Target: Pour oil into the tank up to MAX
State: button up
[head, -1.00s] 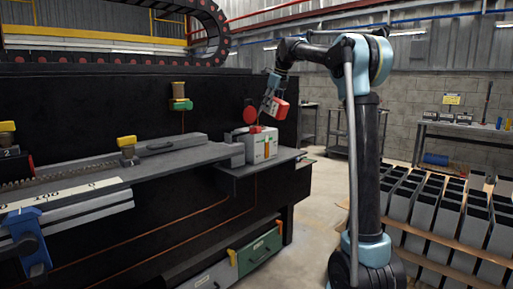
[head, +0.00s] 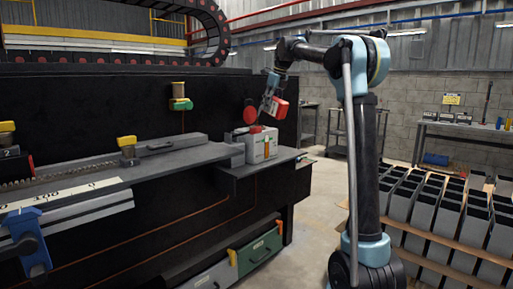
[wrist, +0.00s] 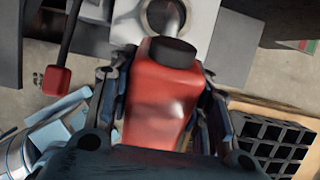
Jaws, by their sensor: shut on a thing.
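My gripper (wrist: 168,110) is shut on a red oil can (wrist: 160,95), with a finger on each side. The can has a black spout end (wrist: 173,52) that points toward the round opening (wrist: 165,15) of the tank. In the head view the can (head: 279,108) is held tilted just above the pale tank (head: 254,147), apart from its top. An orange sight gauge (head: 267,149) shows on the tank's front; its MAX mark is too small to read. I cannot clearly tell whether oil is flowing.
The tank stands on a dark shelf (head: 280,163) at the end of the black machine. A green-fronted drawer (head: 259,250) sticks out below. Racks of grey boxes (head: 440,215) stand at the right, beyond my arm. A workbench (head: 465,128) is by the back wall.

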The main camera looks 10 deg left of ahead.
jog(key=shift+w+a+r+g+h, duration=0.3)
jog(key=shift+a+r+g+h, duration=0.1)
jog(key=shift+r+g+h, duration=0.15)
dwell(2.6)
jog(key=shift+w+a+r+h, duration=0.1)
jog(key=shift+a+r+h, duration=0.1)
jog(key=shift+h, duration=0.15)
jog(key=shift+d, duration=0.1)
jog(key=shift+s+d+f+t+y, duration=0.25)
jog(key=shift+d+f+t+y, duration=0.05)
jog(key=shift+f+y, duration=0.2)
jog(key=shift+s+d+f+t+y, duration=0.25)
jog(key=shift+d+f+y, duration=0.1)
jog(key=shift+y, duration=0.15)
jog(key=shift+s+d+f+t+y, duration=0.2)
jog(key=shift+f+t+y, duration=0.2)
jog(key=shift+f, duration=0.1)
jog(key=shift+s+d+f+t+y, duration=0.15)
jog(key=shift+f+t+y, duration=0.15)
jog(key=shift+f+y, duration=0.15)
jog(key=shift+f, duration=0.1)
